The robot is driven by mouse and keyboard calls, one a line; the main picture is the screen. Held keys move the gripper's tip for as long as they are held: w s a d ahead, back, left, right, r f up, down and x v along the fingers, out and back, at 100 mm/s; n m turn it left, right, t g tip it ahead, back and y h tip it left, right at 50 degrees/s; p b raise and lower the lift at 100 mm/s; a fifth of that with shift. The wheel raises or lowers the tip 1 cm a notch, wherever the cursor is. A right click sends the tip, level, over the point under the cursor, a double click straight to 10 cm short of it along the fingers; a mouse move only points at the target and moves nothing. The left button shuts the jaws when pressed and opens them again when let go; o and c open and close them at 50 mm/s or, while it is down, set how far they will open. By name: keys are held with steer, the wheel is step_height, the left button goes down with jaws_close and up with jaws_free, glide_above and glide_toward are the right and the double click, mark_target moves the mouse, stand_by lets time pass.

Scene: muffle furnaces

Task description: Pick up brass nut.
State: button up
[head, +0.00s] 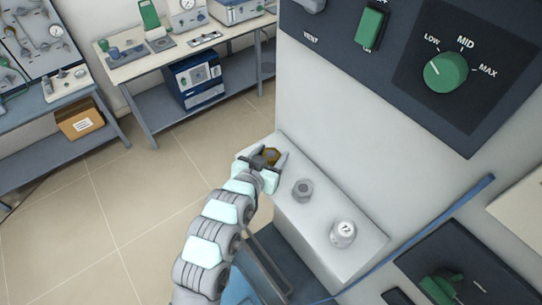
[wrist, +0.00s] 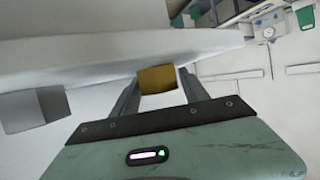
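The brass nut (head: 271,155) is a small gold-brown hexagonal piece at the far end of the pale ledge (head: 318,233). My gripper (head: 267,159) is at that end, with its fingers spread on either side of the nut. In the wrist view the brass nut (wrist: 158,79) shows between the tips of my open gripper (wrist: 158,85). I cannot tell whether either finger touches it. The gripper partly hides the nut in the head view.
A grey nut (head: 303,189) and a white weight-like piece with dark marking (head: 343,234) stand nearer on the ledge. A furnace panel with a green knob (head: 445,70) rises at right. Benches (head: 190,47) stand at the back left, with open floor between.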

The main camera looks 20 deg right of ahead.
jaws_close()
stand_by(0.3)
steer(key=shift+r, duration=0.1)
stand_by(0.4)
